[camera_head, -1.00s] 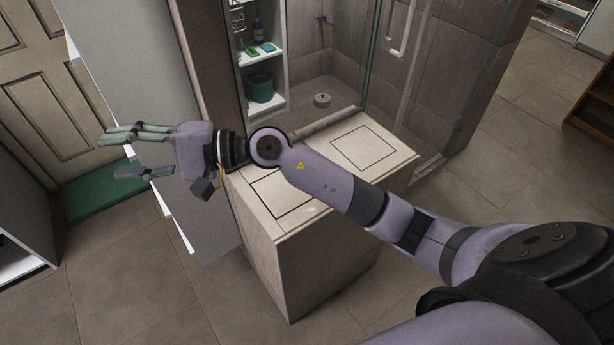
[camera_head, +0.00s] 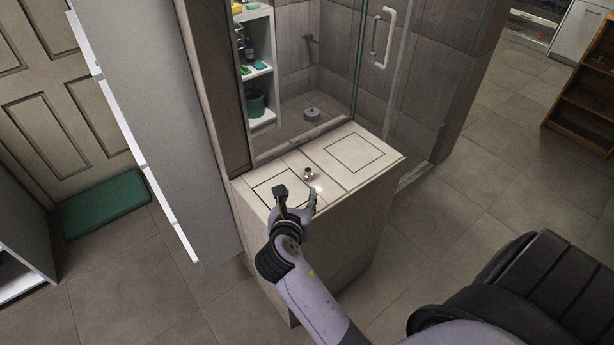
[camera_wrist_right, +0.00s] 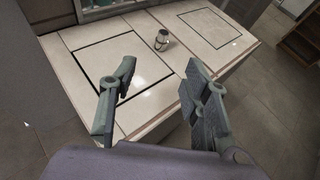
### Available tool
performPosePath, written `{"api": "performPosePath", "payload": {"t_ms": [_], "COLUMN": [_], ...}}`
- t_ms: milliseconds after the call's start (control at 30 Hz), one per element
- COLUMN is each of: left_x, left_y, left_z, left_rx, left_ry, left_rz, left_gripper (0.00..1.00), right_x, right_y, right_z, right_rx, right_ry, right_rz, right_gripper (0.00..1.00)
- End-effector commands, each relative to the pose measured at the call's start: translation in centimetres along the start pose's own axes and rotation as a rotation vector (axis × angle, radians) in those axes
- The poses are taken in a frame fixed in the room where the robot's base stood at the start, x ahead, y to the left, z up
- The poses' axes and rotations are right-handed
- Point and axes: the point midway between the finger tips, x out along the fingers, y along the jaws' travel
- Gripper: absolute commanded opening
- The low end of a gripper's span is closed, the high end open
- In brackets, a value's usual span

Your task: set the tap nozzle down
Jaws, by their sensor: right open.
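The tap nozzle (camera_head: 308,174), a small shiny metal piece with a dark part, rests on the pale counter top (camera_head: 318,164), between two dark-outlined squares. In the right wrist view the nozzle (camera_wrist_right: 162,40) stands beyond the fingertips, apart from them. My right gripper (camera_head: 297,198) is over the counter's near edge, on the near side of the nozzle. Its fingers are spread with nothing between them, as the right wrist view also shows (camera_wrist_right: 160,78). My left gripper is not in view.
A glass shower enclosure with a door handle (camera_head: 381,38) stands behind the counter. A white shelf (camera_head: 262,72) with bottles and a green pot is at the back left. A grey panel (camera_head: 165,120) rises left of the counter. The right square (camera_head: 354,152) is bare.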

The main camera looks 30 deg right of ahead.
Motion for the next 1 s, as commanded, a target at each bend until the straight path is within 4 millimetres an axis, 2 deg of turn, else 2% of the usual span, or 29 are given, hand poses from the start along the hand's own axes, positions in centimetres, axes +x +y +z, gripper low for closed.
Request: {"api": "performPosePath", "payload": {"t_ms": [400, 500, 767, 1000], "left_x": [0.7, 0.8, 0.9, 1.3], "left_y": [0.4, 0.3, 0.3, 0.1], "left_z": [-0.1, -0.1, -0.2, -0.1], "left_rx": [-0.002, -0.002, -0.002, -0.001], "left_ry": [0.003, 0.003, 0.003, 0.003], "left_rz": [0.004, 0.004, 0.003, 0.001], "left_gripper": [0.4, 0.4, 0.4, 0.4], "right_x": [8.9, 10.3, 12.1, 15.6], "right_y": [0.1, 0.1, -0.1, -0.5], "right_z": [0.3, 0.3, 0.4, 0.4], "right_rx": [0.0, -0.002, -0.001, -0.001], "right_ry": [-0.007, -0.008, -0.007, -0.008], "right_rz": [0.002, 0.002, 0.002, 0.004], "right_gripper": [0.44, 0.44, 0.44, 0.44]}}
